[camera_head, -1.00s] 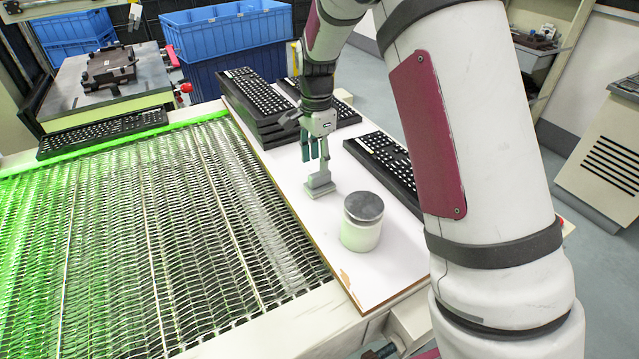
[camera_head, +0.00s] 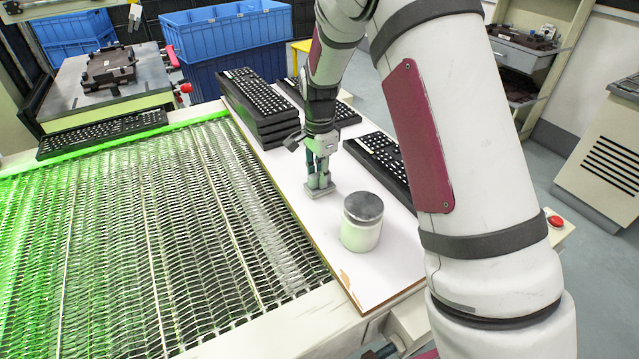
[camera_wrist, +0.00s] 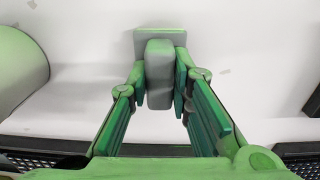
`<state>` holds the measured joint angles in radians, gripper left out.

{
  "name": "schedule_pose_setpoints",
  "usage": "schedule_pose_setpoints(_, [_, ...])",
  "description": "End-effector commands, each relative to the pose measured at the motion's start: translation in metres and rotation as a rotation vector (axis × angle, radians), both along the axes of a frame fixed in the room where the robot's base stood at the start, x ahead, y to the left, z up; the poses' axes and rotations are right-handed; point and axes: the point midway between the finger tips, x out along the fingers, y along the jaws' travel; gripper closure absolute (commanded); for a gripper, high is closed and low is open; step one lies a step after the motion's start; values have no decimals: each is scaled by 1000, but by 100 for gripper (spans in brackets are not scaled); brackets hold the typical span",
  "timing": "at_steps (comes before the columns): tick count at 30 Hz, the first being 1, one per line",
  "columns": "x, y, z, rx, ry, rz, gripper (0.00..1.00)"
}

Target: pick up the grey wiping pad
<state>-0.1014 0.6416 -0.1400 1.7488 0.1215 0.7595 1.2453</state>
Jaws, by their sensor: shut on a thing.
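The grey wiping pad (camera_head: 321,191) stands on the white board, with a flat base and an upright block-like handle. In the wrist view the pad's handle (camera_wrist: 159,75) is between my two green fingers, and its wider base (camera_wrist: 160,38) shows beyond them. My gripper (camera_head: 320,178) is down at the pad and shut on its handle. In the wrist view my gripper (camera_wrist: 160,88) has a finger against each side of the handle. I cannot tell any gap between the pad's base and the board.
A white jar with a grey lid (camera_head: 362,222) stands just right of the pad. Stacked keyboards (camera_head: 262,105) are behind, and another keyboard (camera_head: 385,165) lies to the right. The white board (camera_head: 290,180) is bare left of the pad. A mesh conveyor (camera_head: 150,230) runs along the left.

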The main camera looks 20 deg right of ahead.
Motion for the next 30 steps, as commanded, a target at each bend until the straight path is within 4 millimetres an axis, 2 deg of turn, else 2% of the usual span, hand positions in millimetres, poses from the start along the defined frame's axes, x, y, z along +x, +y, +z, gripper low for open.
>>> schedule_pose_setpoints(10, [1,0,6,-1,-1,0,100])
schedule_pose_setpoints(18, [1,0,39,0,-4,0,100])
schedule_pose_setpoints(30, [-73,69,46,1,-1,6,100])
